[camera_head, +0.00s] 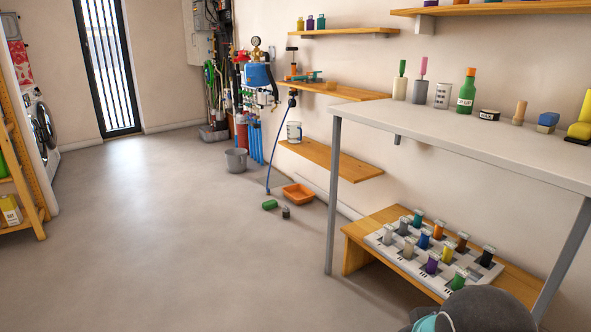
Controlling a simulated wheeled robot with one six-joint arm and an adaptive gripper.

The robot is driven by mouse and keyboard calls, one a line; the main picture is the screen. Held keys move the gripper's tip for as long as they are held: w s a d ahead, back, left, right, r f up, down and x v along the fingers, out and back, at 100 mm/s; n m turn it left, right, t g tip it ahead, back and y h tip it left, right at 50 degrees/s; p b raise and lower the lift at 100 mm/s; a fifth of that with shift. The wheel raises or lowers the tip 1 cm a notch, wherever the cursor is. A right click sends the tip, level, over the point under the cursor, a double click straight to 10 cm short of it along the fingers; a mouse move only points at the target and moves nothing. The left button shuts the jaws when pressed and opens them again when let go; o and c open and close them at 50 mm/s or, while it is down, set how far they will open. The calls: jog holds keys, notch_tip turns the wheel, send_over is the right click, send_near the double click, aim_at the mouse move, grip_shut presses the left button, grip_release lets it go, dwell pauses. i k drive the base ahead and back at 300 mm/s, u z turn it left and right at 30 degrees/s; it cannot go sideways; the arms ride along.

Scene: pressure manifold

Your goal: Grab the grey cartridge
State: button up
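A white rack (378,241) holds several upright cartridges in different colours, on a low wooden bench under the table at the lower right. A grey cartridge (404,227) stands in the back part of the rack, left of a teal one (418,217). A dark rounded part of my arm shows at the bottom right edge. My gripper's fingers are not in view.
The table (450,130) stands above the bench, its grey legs (333,200) close to the rack. An orange tray (298,194), a green object (270,204) and a grey bucket (237,161) are on the floor. The floor at left and centre is clear.

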aim_at(286, 209)
jog(key=u, duration=0.25)
jog(key=i, duration=2.1)
jog(key=u, duration=0.55)
jog(key=i, duration=1.55)
jog(key=u, duration=0.2)
